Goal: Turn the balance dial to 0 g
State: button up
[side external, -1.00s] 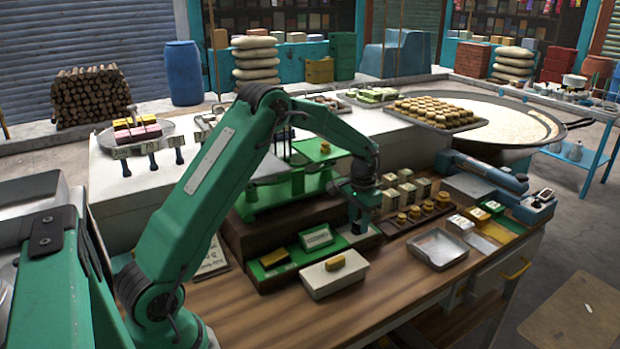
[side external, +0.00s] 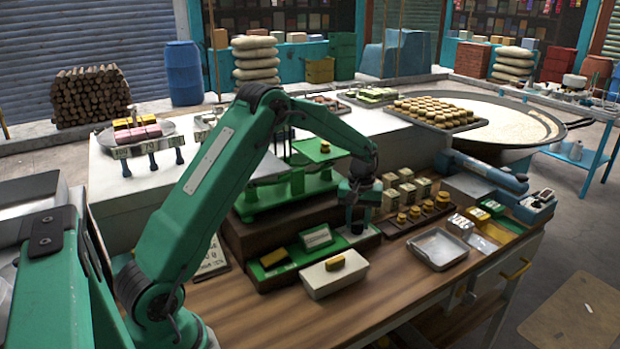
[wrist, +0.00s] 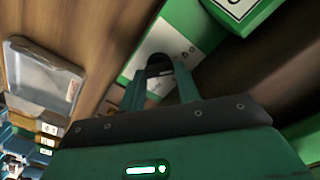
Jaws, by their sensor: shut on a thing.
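The green balance (side external: 283,196) stands on a dark plinth on the wooden bench in the side view. Its dial is a dark round knob (wrist: 159,65) on a white marked face (wrist: 165,40) set in a green base, seen in the wrist view. My gripper (side external: 357,226) points down at the right end of the balance's green front strip. In the wrist view my gripper (wrist: 160,72) has a finger on each side of the knob and is shut on it. A small mark shows on the face beside the knob, too small to read surely. The dial is hidden by my gripper in the side view.
A white box (side external: 333,277) stands in front. Brass weights (side external: 415,214) stand close on the right, with pale boxes behind. A metal tray (side external: 440,248) lies further right.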

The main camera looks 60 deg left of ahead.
jog(key=shift+a+r+n, duration=0.1)
jog(key=shift+r+n, duration=0.05)
jog(key=shift+n, duration=0.85)
jog(key=o, duration=0.7)
jog(key=shift+r, duration=3.9)
